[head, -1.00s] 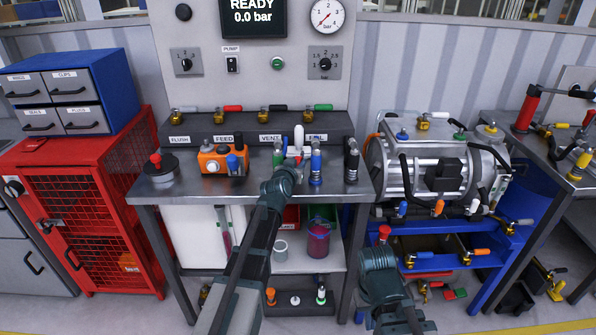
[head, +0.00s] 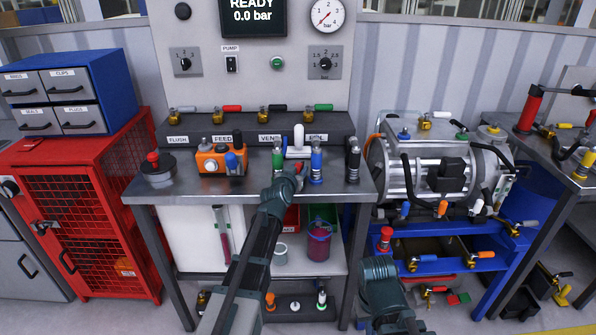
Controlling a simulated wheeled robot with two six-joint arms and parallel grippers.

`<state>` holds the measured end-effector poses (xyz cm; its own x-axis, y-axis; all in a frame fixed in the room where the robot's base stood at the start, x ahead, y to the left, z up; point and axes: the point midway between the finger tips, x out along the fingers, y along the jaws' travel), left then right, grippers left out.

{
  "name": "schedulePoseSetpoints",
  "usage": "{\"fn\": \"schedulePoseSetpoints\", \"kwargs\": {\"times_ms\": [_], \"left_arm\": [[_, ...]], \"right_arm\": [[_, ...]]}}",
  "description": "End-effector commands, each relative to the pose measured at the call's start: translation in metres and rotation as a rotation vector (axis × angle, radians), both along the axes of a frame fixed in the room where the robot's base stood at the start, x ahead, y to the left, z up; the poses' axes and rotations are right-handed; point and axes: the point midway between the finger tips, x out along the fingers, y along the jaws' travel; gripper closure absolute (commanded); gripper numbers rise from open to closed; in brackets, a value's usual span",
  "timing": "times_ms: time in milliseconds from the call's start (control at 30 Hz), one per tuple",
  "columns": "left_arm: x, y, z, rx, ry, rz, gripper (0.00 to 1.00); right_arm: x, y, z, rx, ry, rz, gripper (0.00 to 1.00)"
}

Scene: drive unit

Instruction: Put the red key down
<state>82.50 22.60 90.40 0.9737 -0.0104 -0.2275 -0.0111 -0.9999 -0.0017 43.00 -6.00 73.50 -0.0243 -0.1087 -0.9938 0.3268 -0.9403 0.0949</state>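A small red piece, which looks like the red key (head: 299,168), shows at the tip of my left gripper (head: 293,176). The gripper is over the front part of the steel bench (head: 240,188), just in front of a white T-shaped handle (head: 298,150). It appears shut on the red key; the fingers are small and mostly hidden behind my wrist. I cannot tell whether the key touches the bench top. My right arm's end (head: 381,272) is low at the right of the bench, its fingers not clearly seen.
Green (head: 277,160), blue (head: 316,165) and black (head: 352,165) upright fittings stand behind my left gripper. An orange box (head: 212,160) and a dark round pot (head: 158,172) are at left. The bench's front left is clear. A metal machine (head: 440,170) stands at right.

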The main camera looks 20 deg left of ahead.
Motion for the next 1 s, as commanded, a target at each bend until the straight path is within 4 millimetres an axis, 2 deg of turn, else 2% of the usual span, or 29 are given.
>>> {"fn": "schedulePoseSetpoints", "kwargs": {"times_ms": [267, 700, 833, 1000], "left_arm": [[-0.003, 0.0, 0.006, 0.0, 0.0, 0.0, 0.58], [-0.089, 0.001, 0.025, 0.0, 0.0, 0.001, 0.58], [-0.105, 0.001, 0.028, 0.0, 0.0, 0.001, 0.58], [-0.116, 0.001, 0.03, 0.0, 0.0, 0.0, 0.58]], "right_arm": [[0.0, 0.0, 0.006, 0.0, 0.0, 0.0, 1.0], [0.0, 0.0, 0.025, 0.0, 0.0, 0.0, 1.0], [0.0, 0.0, 0.028, 0.0, 0.0, 0.0, 1.0], [0.0, 0.0, 0.03, 0.0, 0.0, 0.0, 1.0]]}}
